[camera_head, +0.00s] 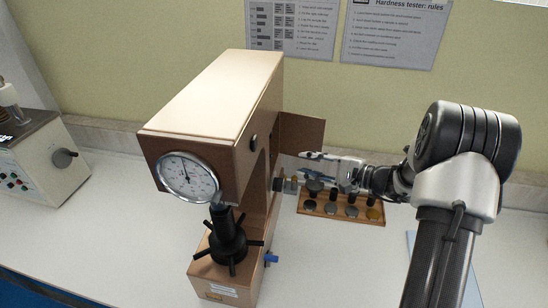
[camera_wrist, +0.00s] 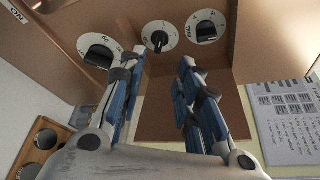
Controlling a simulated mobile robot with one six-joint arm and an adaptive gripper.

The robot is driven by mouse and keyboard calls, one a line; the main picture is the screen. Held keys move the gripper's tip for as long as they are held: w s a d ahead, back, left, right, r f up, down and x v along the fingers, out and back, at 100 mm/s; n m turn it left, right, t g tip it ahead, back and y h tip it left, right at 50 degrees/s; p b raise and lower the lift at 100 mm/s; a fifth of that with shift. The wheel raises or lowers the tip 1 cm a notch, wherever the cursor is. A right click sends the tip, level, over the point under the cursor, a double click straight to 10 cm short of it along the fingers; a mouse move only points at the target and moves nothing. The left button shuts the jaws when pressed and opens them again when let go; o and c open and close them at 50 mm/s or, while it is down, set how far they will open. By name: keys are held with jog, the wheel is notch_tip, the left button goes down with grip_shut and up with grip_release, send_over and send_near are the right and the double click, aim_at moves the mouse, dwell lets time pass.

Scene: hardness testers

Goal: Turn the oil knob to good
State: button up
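The hardness tester (camera_head: 215,95) is a tan machine with a round gauge (camera_head: 187,177) on its front. The wrist view shows three round white dials with black knobs on its brown panel: a left one (camera_wrist: 98,52), a middle one (camera_wrist: 159,38) and a right one (camera_wrist: 206,27). Their lettering is too small to tell which is the oil knob. My gripper (camera_head: 318,166) is at the tester's right side. In the wrist view my gripper (camera_wrist: 159,66) has its blue-padded fingers apart and empty, pointing toward the middle dial. I cannot tell the exact gap to the panel.
A brown panel (camera_head: 302,138) sticks out to the right of the tester, behind my gripper. A wooden rack (camera_head: 340,211) with several round pieces stands below my gripper. Another machine (camera_head: 45,160) stands at the left.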

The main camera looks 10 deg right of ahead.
aim_at(271, 156)
jog(key=x, duration=1.2)
jog(key=shift+w+a+f+b, duration=0.1)
jog(key=shift+a+b, duration=0.05)
jog(key=shift+b, duration=0.25)
jog(key=shift+c, duration=0.6)
grip_shut()
